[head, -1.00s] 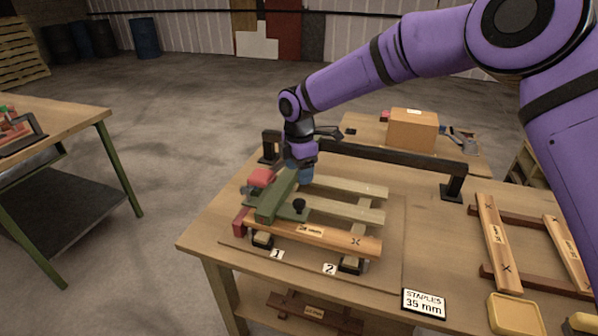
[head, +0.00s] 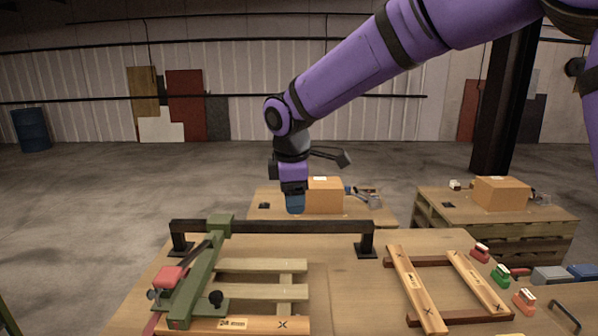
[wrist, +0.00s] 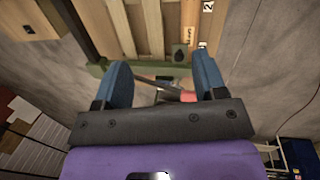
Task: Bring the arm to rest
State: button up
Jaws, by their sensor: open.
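My gripper (head: 295,205) hangs from my purple arm above the far side of the workbench (head: 275,246), pointing down. In the wrist view its two blue fingers (wrist: 164,85) are spread apart with nothing held between them. Below and beyond them in that view is the green tool (wrist: 150,71) with a red part. In the head view the green tool (head: 204,268) lies at the left of the slatted wooden frame (head: 262,266), to the left of and below my gripper.
A black rail (head: 275,226) stands on posts across the bench. At the right lie another wooden frame (head: 420,290) and several small coloured tools, one of them green (head: 501,275). Cardboard boxes (head: 325,196) stand on tables behind. The air around my gripper looks clear.

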jog(key=s+d+r+m+t, duration=0.1)
jog(key=s+d+r+m, duration=0.35)
jog(key=d, duration=0.55)
jog(key=s+d+r+m+t, duration=0.1)
jog(key=s+d+r+m, duration=0.4)
jog(key=d, duration=0.4)
jog(key=s+d+f+m, duration=0.1)
jog(key=s+d+m, duration=0.3)
jog(key=s, duration=0.5)
jog(key=s+d+f+m+t, duration=0.1)
jog(key=s+d+m, duration=0.4)
jog(key=s+d, duration=0.3)
jog(key=shift+s+d, duration=0.25)
jog(key=shift+s, duration=0.85)
